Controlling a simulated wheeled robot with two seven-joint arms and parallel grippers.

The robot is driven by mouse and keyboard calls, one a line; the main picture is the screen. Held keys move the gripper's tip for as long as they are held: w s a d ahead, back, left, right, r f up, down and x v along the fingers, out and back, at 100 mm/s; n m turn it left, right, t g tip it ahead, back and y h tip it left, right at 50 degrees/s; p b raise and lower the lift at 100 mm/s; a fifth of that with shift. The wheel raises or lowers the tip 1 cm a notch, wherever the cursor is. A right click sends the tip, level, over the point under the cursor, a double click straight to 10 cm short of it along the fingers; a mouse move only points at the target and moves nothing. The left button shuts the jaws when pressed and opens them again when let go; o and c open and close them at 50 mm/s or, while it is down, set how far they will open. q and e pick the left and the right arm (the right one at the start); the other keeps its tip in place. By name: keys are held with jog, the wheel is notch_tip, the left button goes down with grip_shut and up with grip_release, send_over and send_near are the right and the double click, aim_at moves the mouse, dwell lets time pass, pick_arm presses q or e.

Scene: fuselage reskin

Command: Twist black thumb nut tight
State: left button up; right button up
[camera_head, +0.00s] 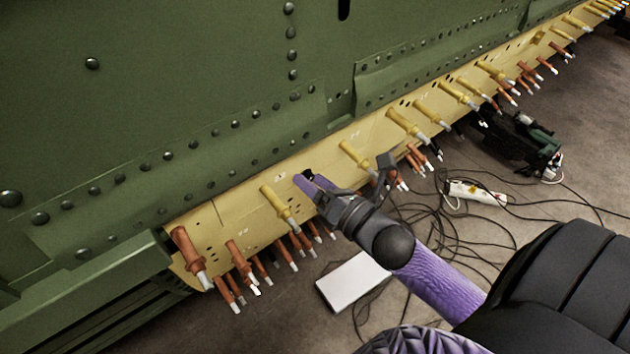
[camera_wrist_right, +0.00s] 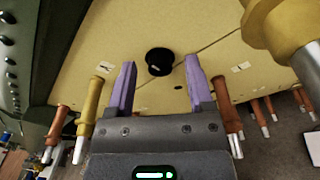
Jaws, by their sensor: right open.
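The black thumb nut (camera_wrist_right: 160,62) sits on the yellow skin strip (camera_wrist_right: 128,35). In the right wrist view it lies just beyond and between the two purple fingers of my right gripper (camera_wrist_right: 158,78), which is open with nothing in it. In the head view the right gripper (camera_head: 315,182) reaches up to the yellow strip (camera_head: 222,212), and a small dark part of the nut (camera_head: 308,174) shows by the fingertips. Whether the fingers reach around the nut is hard to tell. My left gripper is out of view.
Yellow fasteners (camera_head: 281,208) stick out on both sides of the right gripper, with copper-coloured ones (camera_head: 241,266) along the lower edge. The green fuselage (camera_head: 150,90) rises behind. A white box (camera_head: 352,281), cables and a power strip (camera_head: 475,192) lie on the floor.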

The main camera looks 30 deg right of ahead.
jog(key=shift+c, duration=0.8)
grip_shut()
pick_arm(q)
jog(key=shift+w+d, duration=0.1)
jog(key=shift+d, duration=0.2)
